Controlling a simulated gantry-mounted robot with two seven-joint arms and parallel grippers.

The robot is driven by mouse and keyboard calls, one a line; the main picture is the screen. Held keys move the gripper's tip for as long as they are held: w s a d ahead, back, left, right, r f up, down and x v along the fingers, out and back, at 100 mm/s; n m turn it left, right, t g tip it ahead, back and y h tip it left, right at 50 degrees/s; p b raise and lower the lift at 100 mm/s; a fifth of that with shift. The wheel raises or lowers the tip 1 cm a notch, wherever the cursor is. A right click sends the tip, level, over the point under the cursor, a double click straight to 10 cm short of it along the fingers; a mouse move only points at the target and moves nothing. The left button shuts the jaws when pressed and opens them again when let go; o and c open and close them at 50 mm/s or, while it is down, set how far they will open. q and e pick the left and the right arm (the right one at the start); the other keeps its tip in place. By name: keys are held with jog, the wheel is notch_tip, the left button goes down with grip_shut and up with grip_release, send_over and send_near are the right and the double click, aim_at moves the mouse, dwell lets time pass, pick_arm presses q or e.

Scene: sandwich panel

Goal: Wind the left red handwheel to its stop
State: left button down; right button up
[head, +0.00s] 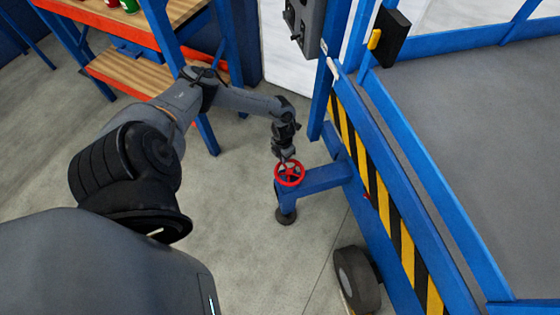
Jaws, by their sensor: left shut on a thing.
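The left red handwheel (290,181) sits flat on top of a blue outrigger leg in the middle of the head view. My left gripper (287,160) reaches down onto it from above, at the rim's far side. Its jaws are shut on the handwheel, though the fingertips are small and partly hidden. My right gripper is not in view.
The blue outrigger arm (325,178) joins a blue frame with a yellow-black striped panel (377,188) on the right. A black wheel (357,278) stands below. A wooden-topped shelf (130,67) is at the upper left. Grey floor around the leg is clear.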

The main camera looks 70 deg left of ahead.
pick_arm(q)
jog(key=shift+w+m+b, duration=0.7)
jog(key=shift+m+b, duration=0.35)
jog(key=shift+m, duration=0.35)
jog(key=c, duration=0.9)
grip_release()
jog(key=shift+c, duration=0.2)
jog(key=shift+r, duration=0.15)
notch_tip(320, 180, up, 11)
jog(key=p, duration=0.2)
jog(key=shift+f, duration=0.2)
